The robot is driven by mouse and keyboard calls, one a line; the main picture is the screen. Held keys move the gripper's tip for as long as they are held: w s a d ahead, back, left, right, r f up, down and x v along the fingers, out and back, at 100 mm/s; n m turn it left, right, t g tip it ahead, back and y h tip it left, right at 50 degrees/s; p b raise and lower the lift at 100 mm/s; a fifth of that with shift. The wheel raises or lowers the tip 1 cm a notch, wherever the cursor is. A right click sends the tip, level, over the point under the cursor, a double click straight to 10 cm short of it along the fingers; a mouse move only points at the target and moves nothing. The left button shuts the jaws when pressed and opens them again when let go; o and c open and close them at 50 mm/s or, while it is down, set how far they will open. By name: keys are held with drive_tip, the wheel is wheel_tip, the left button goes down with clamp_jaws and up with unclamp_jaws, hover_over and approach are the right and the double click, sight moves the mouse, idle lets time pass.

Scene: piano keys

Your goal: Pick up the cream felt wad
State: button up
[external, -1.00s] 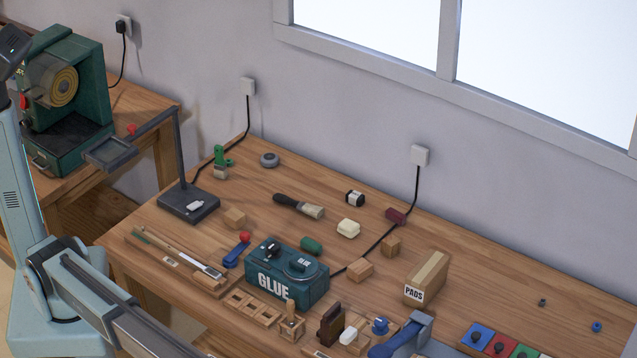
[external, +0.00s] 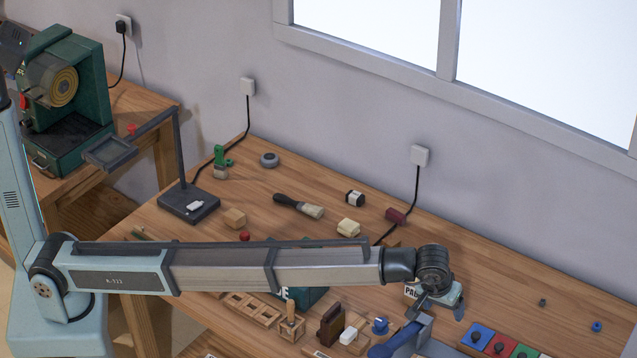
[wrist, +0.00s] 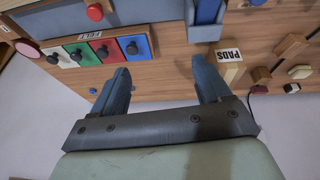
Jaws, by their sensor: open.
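The cream felt wad (external: 348,228), a small pale rounded block, lies on the workbench (external: 480,262) behind my forearm in the external view. A pale lump at the right edge of the wrist view (wrist: 300,72) looks like the same wad. My gripper (external: 442,306) is open and empty at the front right of the wad, near the PADS box (external: 411,291). In the wrist view, its two blue fingers stand apart (wrist: 162,70) with bare bench and wall between and beyond them. The wad is well apart from the fingers.
My arm hides much of the GLUE box (external: 308,297). Coloured pads (external: 477,336) sit at the right; the back right is mostly clear.

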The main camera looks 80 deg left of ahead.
drive_tip(key=s+a+f+n+g, duration=0.1)
drive_tip(key=a+n, duration=0.3)
drive_tip(key=a, duration=1)
drive_tip(key=s+a+f+n+g, duration=0.15)
drive_tip(key=a+n, duration=0.25)
drive_tip(key=a, duration=0.9)
drive_tip(key=n+h, duration=0.2)
drive_tip(key=n, duration=0.6)
hover_over(350, 224)
drive_tip(key=shift+g, duration=0.45)
drive_tip(key=f, duration=0.8)
drive_tip(key=shift+s+f, duration=0.3)
drive_tip(key=shift+f, duration=0.1)
drive_tip(key=shift+w+f, duration=0.15)
drive_tip(key=shift+f, duration=1.2)
drive_tip(key=shift+w+f, duration=0.15)
drive_tip(key=shift+f, duration=1.15)
drive_tip(key=c, duration=1)
